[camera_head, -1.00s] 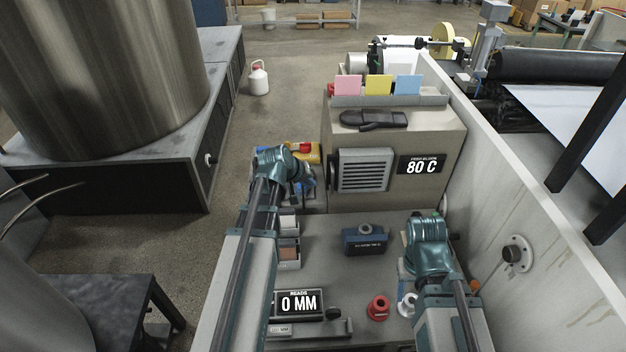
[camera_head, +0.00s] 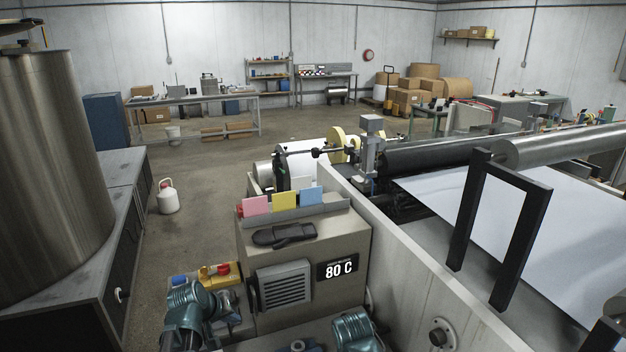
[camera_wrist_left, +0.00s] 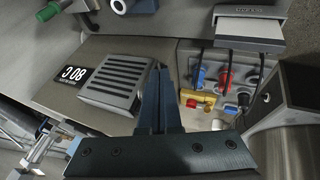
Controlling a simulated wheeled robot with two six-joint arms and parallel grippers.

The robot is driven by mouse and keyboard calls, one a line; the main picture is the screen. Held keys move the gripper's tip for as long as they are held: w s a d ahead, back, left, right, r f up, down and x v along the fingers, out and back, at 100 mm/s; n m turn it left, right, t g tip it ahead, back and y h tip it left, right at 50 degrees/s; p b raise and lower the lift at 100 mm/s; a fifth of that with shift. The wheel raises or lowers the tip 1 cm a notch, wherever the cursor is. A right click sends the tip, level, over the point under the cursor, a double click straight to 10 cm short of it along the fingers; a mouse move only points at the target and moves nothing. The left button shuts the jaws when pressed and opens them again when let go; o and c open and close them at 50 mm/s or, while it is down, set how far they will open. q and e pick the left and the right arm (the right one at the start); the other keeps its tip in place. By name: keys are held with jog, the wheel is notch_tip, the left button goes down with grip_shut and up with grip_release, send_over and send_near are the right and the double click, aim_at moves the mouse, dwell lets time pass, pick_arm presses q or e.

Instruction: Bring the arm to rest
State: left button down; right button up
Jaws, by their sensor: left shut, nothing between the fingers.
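My left arm (camera_head: 190,315) shows at the bottom left of the head view, beside the cream heater box; its fingers cannot be made out there. In the left wrist view my left gripper (camera_wrist_left: 160,70) points away from the camera with its two dark fingers together and nothing between them. The fingers are in front of the box's side, near the grey louvred vent (camera_wrist_left: 112,82). A part of my right arm (camera_head: 356,331) shows at the bottom edge of the head view; its gripper is out of the picture.
The heater box (camera_head: 300,250) carries an 80 C display (camera_head: 338,270), a dark mitt (camera_head: 284,236) and coloured cards (camera_head: 284,201). A yellow-and-red item (camera_head: 228,271) lies close to my left arm. A pale wall (camera_head: 400,265) borders the roller machine at right. Floor at left is open around a white jug (camera_head: 167,197).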

pick_arm(q)
jog(key=s+d+f+m+g+y+b, duration=0.1)
jog(key=s+d+f+m+g+b, duration=0.2)
jog(key=s+d+f, duration=0.4)
jog(key=s+d+f+m+g+y+b, duration=0.2)
jog(key=s+d+f+m+b, duration=0.3)
jog(key=s+d, duration=0.4)
jog(key=d+f+g+b, duration=0.1)
jog(key=d+f, duration=0.1)
jog(key=d, duration=0.2)
jog(key=shift+s+d+m+g+y, duration=0.25)
jog(key=shift+s+m+g+y, duration=0.05)
jog(key=shift+m, duration=0.1)
